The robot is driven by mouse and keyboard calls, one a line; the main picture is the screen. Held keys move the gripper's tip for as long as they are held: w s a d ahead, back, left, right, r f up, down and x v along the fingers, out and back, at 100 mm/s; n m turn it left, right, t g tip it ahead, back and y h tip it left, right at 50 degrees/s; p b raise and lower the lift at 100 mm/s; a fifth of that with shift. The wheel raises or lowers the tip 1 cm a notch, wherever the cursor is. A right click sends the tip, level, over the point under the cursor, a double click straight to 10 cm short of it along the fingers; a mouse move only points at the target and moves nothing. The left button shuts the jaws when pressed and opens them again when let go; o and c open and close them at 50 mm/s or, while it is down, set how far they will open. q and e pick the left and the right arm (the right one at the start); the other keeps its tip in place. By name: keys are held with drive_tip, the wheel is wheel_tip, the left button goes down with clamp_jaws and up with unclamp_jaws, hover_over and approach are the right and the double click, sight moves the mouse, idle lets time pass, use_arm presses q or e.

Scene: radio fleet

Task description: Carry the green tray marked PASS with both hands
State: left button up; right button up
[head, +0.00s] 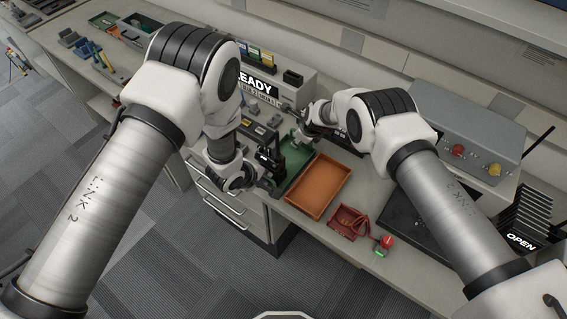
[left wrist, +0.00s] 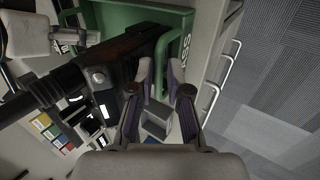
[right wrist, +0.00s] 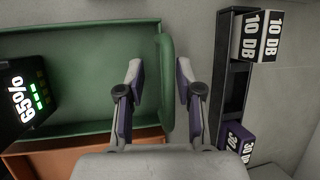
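The green tray (head: 296,163) lies on the bench between my grippers. It also shows in the left wrist view (left wrist: 130,16), with part of its PASS lettering, and in the right wrist view (right wrist: 85,60). A black radio with a 65% display (right wrist: 22,95) is at its left in the right wrist view.
An orange tray (head: 318,187) lies right beside the green one. A black rack with 10 DB and 30 DB blocks (right wrist: 236,85) stands close to my right gripper.

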use_arm(q)
drive_tip(key=shift+w+f, duration=0.15)
drive_tip(key=shift+f, duration=0.05)
use_arm(e)
drive_tip(key=shift+w+f, duration=0.15)
drive_tip(key=shift+f, duration=0.1)
use_arm(q)
drive_tip(key=shift+c, duration=1.3)
use_arm(e)
drive_tip(key=shift+w, duration=0.1)
drive_tip(key=c, duration=0.3)
use_arm(q)
clamp_jaws()
use_arm(e)
clamp_jaws()
drive_tip(key=shift+r, duration=0.1)
